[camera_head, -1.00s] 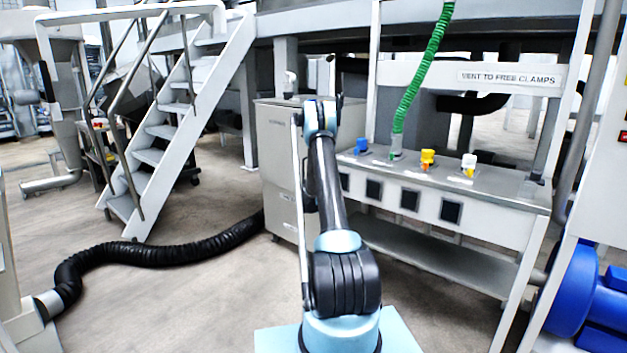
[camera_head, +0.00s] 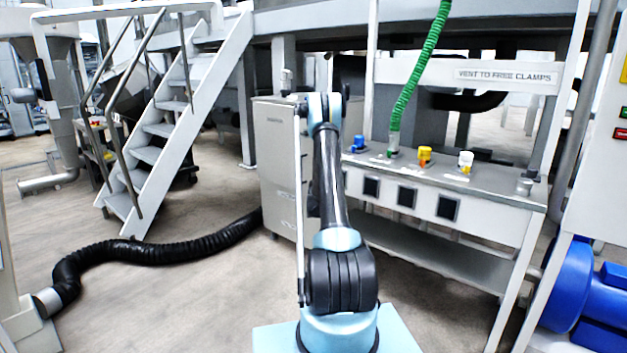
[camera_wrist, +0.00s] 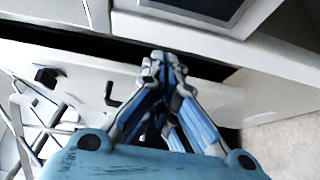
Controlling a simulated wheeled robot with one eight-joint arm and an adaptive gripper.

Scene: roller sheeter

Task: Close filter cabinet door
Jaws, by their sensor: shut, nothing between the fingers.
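The grey filter cabinet (camera_head: 277,160) stands beyond my arm, between the stairs and the valve bench. My arm covers much of its right part in the head view, so how far its door stands open cannot be told there. In the wrist view, a pale panel (camera_wrist: 215,98) with dark latch-like fittings lies behind my gripper (camera_wrist: 165,65); it appears to be the cabinet's door. My gripper is shut and empty, its fingertips close in front of this panel near a dark gap. Contact cannot be made out. In the head view the fingers are hidden.
The valve bench (camera_head: 425,189) stands to the right of the cabinet, with a green hose (camera_head: 415,83) above it. A black duct hose (camera_head: 160,250) lies across the floor at left, below the metal stairs (camera_head: 165,135). A blue motor (camera_head: 580,295) is at right.

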